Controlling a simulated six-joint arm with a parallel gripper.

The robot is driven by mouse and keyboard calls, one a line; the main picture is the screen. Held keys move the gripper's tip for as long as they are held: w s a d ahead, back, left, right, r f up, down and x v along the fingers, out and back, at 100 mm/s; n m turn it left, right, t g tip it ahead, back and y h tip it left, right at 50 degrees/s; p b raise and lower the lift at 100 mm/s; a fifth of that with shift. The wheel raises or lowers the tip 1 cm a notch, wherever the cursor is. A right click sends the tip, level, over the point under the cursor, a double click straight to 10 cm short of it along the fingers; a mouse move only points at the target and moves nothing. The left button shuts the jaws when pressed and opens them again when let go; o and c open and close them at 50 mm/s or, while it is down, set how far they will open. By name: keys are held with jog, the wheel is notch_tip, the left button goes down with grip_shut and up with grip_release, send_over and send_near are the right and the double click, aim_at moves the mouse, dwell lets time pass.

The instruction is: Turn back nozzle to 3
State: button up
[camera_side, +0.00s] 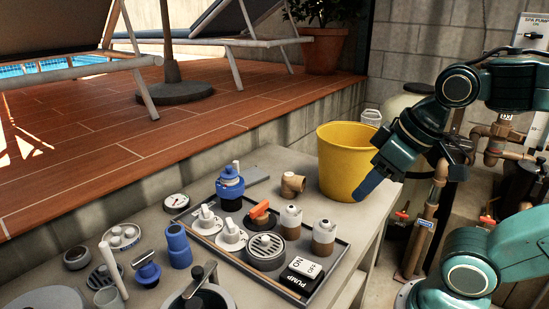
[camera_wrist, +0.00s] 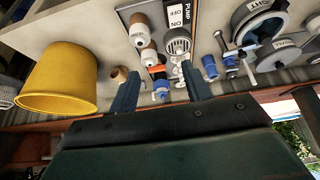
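Two white knobs on round white dials, the back one (camera_side: 207,217) and the front one (camera_side: 231,235), sit on the left side of a dark tray (camera_side: 318,281). Two white-capped brown fittings (camera_side: 291,217) (camera_side: 324,236) stand on the tray's right side. No label shows which part is the nozzle, and the dial numbers are too small to read. My gripper (camera_side: 366,187) hangs right of the tray, in front of the yellow bucket. In the wrist view my gripper (camera_wrist: 160,68) has its two blue fingers apart with nothing held; tray parts show beyond the gap.
The yellow bucket (camera_side: 343,158) stands behind at the right. Loose blue fittings (camera_side: 178,246) and a gauge (camera_side: 176,201) lie left of the tray.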

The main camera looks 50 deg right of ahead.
jog(key=shift+o, duration=0.8)
jog(key=w+r+n+g, duration=0.1)
jog(key=w+r+n, duration=0.2)
jog(key=w, duration=0.7)
notch_tip(320, 180, up, 2)
jog(key=shift+w+a+r+g, duration=0.2)
jog(key=shift+a+g, duration=0.1)
jog(key=shift+a, duration=0.1)
jog(key=n+g, duration=0.4)
jog(key=n, duration=0.5)
send_over(205, 207)
notch_tip(205, 207, down, 10)
jog(key=shift+f, duration=0.25)
jog(key=shift+s+a+f, duration=0.1)
jog(key=shift+f, duration=6.8)
jog(key=c, duration=1)
